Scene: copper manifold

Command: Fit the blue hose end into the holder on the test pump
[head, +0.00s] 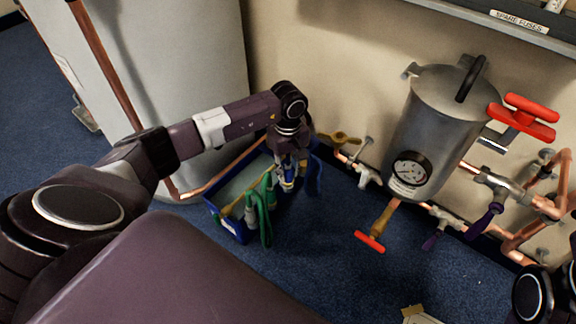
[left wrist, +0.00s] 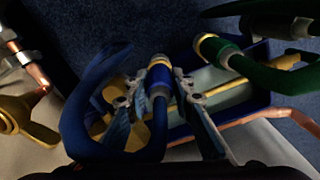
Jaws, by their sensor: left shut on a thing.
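The test pump (head: 211,207), a blue open tray with a yellow lever, stands on the floor beside the white cylinder. My left gripper (head: 289,178) is above its right end, pointing down. In the left wrist view my left gripper (left wrist: 160,112) has its fingers on both sides of the blue hose end (left wrist: 159,77), which has a yellow band and a metal tip. The blue hose (left wrist: 85,120) loops away to the left. The green hose (head: 265,212) hangs over the tray's front; its end also shows in the left wrist view (left wrist: 208,45). I cannot make out the holder clearly.
A steel vessel (head: 437,125) with a gauge and red handle is on the wall at right. Copper pipes (head: 525,243) with purple-handled valves run below it. A yellow wing handle (head: 341,138) is close right of my left gripper. Blue carpet (head: 330,270) in front is clear.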

